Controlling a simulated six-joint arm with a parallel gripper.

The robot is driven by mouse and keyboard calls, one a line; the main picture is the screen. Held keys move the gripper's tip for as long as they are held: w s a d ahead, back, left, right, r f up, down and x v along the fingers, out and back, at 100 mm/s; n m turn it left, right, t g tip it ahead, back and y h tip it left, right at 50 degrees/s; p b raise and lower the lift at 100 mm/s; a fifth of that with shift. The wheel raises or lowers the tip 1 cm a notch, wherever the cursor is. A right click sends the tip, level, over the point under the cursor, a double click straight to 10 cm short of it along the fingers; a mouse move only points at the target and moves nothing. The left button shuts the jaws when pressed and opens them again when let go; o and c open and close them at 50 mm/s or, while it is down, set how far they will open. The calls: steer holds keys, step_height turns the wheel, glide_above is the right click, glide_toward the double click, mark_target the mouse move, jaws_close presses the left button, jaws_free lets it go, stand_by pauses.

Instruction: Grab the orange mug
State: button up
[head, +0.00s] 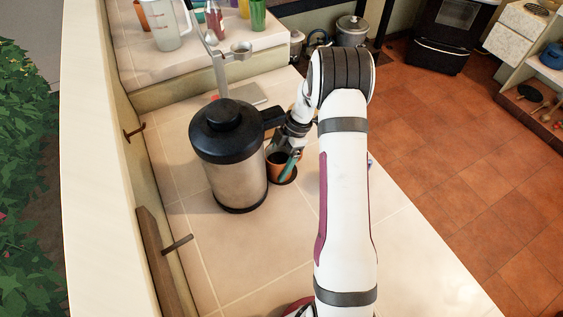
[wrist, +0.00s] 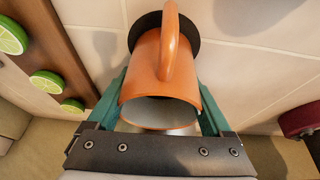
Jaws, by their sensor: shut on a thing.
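The orange mug (head: 276,170) is on or just above the tiled counter, beside the big metal jug; I cannot tell whether it touches the counter. In the wrist view the mug (wrist: 142,72) fills the middle, its handle toward the top and its pale open rim toward me. My gripper (head: 287,163) reaches down at the mug, and its teal fingers lie on both sides of the mug in the wrist view (wrist: 163,88). It is shut on the mug. A dark round patch (wrist: 205,25) shows behind the mug's far end.
A large steel jug with black lid (head: 232,165) stands close left of the mug. A metal stand (head: 220,70) is behind it. A clear pitcher (head: 168,28) and bottles stand on the raised counter. Lime slices (wrist: 48,82) show left in the wrist view. The front counter is clear.

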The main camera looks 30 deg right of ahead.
jaws_close()
steer(key=shift+r, duration=0.1)
